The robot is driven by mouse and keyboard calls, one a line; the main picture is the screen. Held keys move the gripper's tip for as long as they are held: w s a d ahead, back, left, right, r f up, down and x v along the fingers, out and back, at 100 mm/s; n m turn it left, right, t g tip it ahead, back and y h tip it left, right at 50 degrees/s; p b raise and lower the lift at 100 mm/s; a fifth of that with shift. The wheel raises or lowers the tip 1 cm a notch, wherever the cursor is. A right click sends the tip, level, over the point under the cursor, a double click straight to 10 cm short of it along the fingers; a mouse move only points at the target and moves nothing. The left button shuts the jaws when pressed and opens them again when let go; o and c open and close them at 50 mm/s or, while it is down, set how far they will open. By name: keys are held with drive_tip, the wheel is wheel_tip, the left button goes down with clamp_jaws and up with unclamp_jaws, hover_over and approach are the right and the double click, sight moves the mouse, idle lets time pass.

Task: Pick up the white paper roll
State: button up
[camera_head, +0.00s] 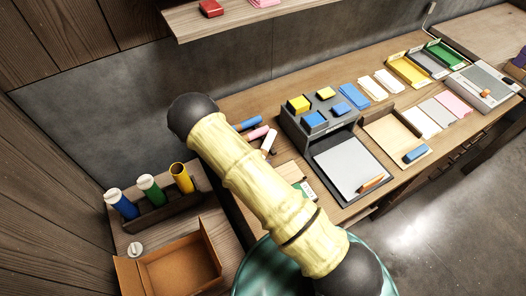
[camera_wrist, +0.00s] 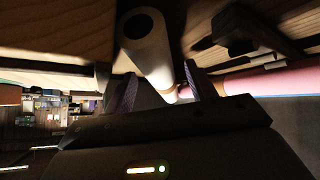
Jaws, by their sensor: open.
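The white paper roll (camera_head: 268,142) lies on the wooden desk beside my arm in the head view, next to a pink roll and a blue roll. In the wrist view the white roll (camera_wrist: 147,48) shows its dark hollow end and stretches down between the two fingers of my gripper (camera_wrist: 160,72). The fingers stand apart on either side of the roll, and I cannot tell whether they touch it. In the head view my arm hides my gripper.
A pink roll (camera_head: 257,133) and a blue roll (camera_head: 246,124) lie close by; the pink one (camera_wrist: 262,82) is right of the fingers in the wrist view. A grey organiser (camera_head: 345,140) stands to the right. A cardboard box (camera_head: 210,240) and tube rack (camera_head: 170,210) are at left.

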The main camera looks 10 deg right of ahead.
drive_tip(key=shift+w+d+f, duration=0.1)
drive_tip(key=shift+w+f, duration=0.1)
drive_tip(key=shift+f, duration=0.1)
drive_tip(key=c, duration=1.2)
drive_tip(key=shift+o, duration=0.2)
drive_tip(key=shift+r, duration=0.1)
wheel_tip(320, 180, up, 10)
drive_tip(key=p, duration=0.7)
drive_tip(key=shift+p, duration=0.35)
